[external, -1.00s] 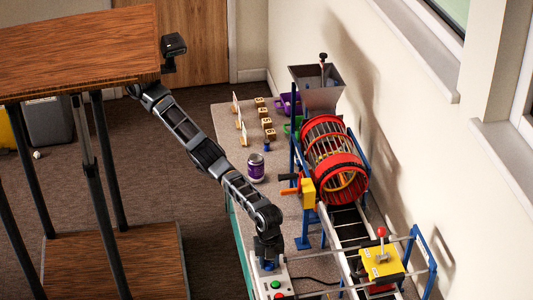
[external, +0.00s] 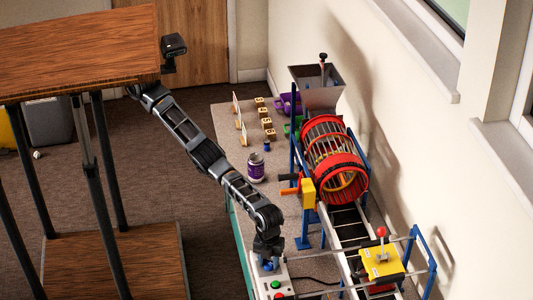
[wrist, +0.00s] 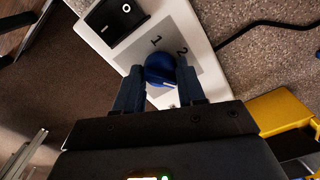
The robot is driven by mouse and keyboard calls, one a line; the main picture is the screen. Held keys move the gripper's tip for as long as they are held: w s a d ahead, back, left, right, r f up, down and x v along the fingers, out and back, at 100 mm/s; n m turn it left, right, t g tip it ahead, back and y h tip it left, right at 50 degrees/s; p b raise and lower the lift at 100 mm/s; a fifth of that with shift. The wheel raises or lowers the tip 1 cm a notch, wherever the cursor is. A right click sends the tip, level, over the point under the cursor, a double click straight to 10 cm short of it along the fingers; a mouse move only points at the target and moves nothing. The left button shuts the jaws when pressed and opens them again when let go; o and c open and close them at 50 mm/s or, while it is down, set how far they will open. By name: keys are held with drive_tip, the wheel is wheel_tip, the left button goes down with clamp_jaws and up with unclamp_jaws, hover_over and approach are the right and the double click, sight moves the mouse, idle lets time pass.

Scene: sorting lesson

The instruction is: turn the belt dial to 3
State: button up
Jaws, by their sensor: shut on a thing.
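The belt dial is a blue knob (wrist: 160,70) on a white control panel (wrist: 190,22), with the numbers 1 and 2 showing beside it in the wrist view. The rest of its scale is hidden by the fingers. My gripper (wrist: 160,82) is shut on the dial, one finger on each side. A pale pointer line shows on the knob, but I cannot tell which number it meets. In the external view my gripper (external: 268,262) points down over the panel (external: 280,268) at the near end of the table.
A black rocker switch (wrist: 116,18) sits on the panel. Green (external: 276,284) and red (external: 279,296) buttons are close to my gripper. A black cable (wrist: 260,24) leaves the panel.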

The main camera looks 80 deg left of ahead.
drive_tip(key=shift+f, duration=0.1)
drive_tip(key=o, duration=1.1)
drive_tip(key=shift+c, duration=0.2)
wheel_tip(320, 180, up, 8)
drive_tip(key=shift+f+p, duration=0.1)
drive_tip(key=shift+p, duration=0.45)
